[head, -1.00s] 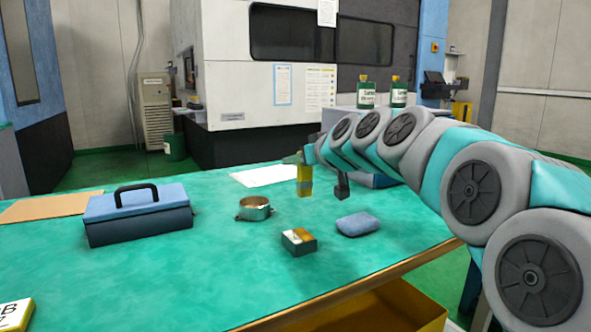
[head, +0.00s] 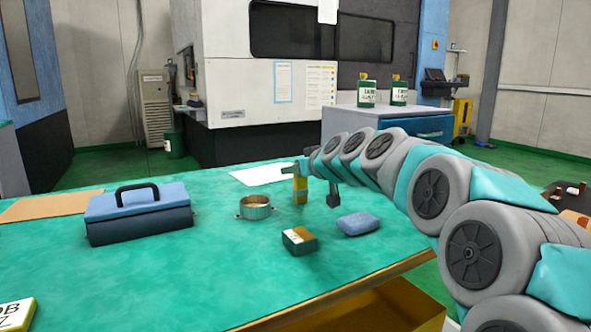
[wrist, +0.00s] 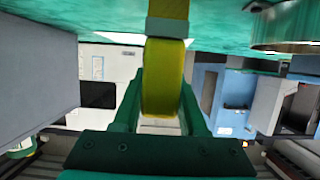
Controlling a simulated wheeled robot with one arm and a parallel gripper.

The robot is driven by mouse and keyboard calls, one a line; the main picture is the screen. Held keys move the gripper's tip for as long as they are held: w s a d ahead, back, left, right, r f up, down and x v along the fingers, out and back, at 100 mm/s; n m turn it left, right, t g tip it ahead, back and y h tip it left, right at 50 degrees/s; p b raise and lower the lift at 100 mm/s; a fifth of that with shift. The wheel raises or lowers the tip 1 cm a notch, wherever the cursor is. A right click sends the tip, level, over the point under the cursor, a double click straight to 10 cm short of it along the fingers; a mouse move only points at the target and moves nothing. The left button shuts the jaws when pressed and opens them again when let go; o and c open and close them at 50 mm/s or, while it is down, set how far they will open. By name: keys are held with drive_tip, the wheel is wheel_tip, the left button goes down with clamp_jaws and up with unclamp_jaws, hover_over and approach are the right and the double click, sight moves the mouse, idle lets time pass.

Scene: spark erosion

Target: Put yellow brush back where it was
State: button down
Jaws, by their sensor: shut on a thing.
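The yellow brush (head: 300,190) hangs upright from my gripper (head: 301,168), just behind and to the right of a round metal cup in the head view. In the wrist view, its yellow handle (wrist: 165,75) is between the two green fingers of my gripper (wrist: 160,100), which are shut on it. A grey-green band crosses the handle near the top of that view. The brush's lower end is at or close above the green table (head: 190,270); I cannot tell whether it touches.
A white sheet (head: 262,175) lies behind. A blue toolbox (head: 138,215) and a brown board (head: 50,206) are on the left. The table's front middle is clear.

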drive_tip(key=shift+f+b, duration=0.15)
drive_tip(key=shift+b, duration=0.15)
drive_tip(key=shift+c, duration=2.2)
unclamp_jaws()
drive_tip(key=shift+r+p, duration=0.4)
drive_tip(key=shift+p, duration=0.05)
drive_tip(key=b+v, duration=0.1)
drive_tip(key=v, duration=1.1)
drive_tip(key=shift+f, duration=0.15)
